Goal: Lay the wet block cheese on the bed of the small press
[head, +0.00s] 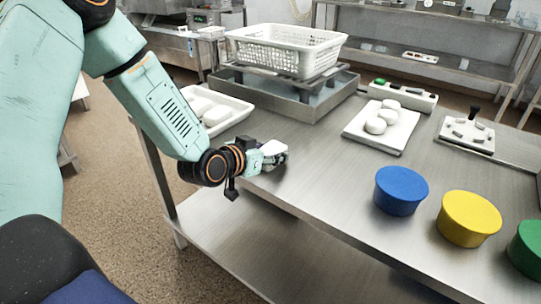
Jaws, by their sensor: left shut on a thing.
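My left gripper (275,158) is at the near left edge of the steel table, low over its top. It is shut on a small white piece (272,148), mostly hidden by the fingers; I cannot tell for sure that it is the block cheese. Rounded white cheeses (381,121) lie on a white board (356,133) right of the gripper. More white pieces (207,108) lie in a white tray (238,118) behind the gripper. My right gripper is not in view.
A white perforated basket (288,50) stands over a steel basin (285,101) at the back. Blue (401,191), yellow (468,219) and green (528,249) round blocks stand front right. A control box (402,96) and knobbed panel (467,135) stand at right. The table's middle is clear.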

